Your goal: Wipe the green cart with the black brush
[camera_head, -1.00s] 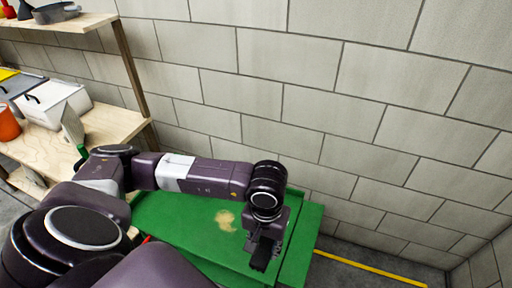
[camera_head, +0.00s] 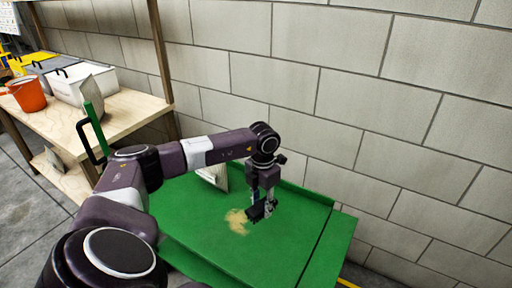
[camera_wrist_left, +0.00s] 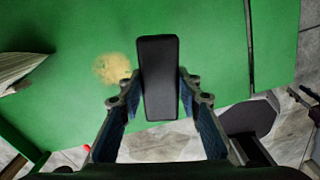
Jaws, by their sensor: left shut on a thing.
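The green cart (camera_head: 290,240) stands below my left arm, with a flat green top. A tan smudge (camera_head: 238,221) lies on that top; it also shows in the left wrist view (camera_wrist_left: 112,68), left of the brush. My left gripper (camera_head: 262,208) points down over the cart top, just right of the smudge. It is shut on the black brush (camera_wrist_left: 158,80), a dark block between its fingers in the left wrist view. I cannot tell whether the brush touches the cart top. My right gripper is not in view.
A pale object (camera_head: 214,176) stands at the cart's back edge, partly behind my arm. A block wall (camera_head: 340,110) rises behind the cart. A wooden shelf (camera_head: 125,112) at the left bears an orange bucket (camera_head: 27,94) and a white box (camera_head: 85,80).

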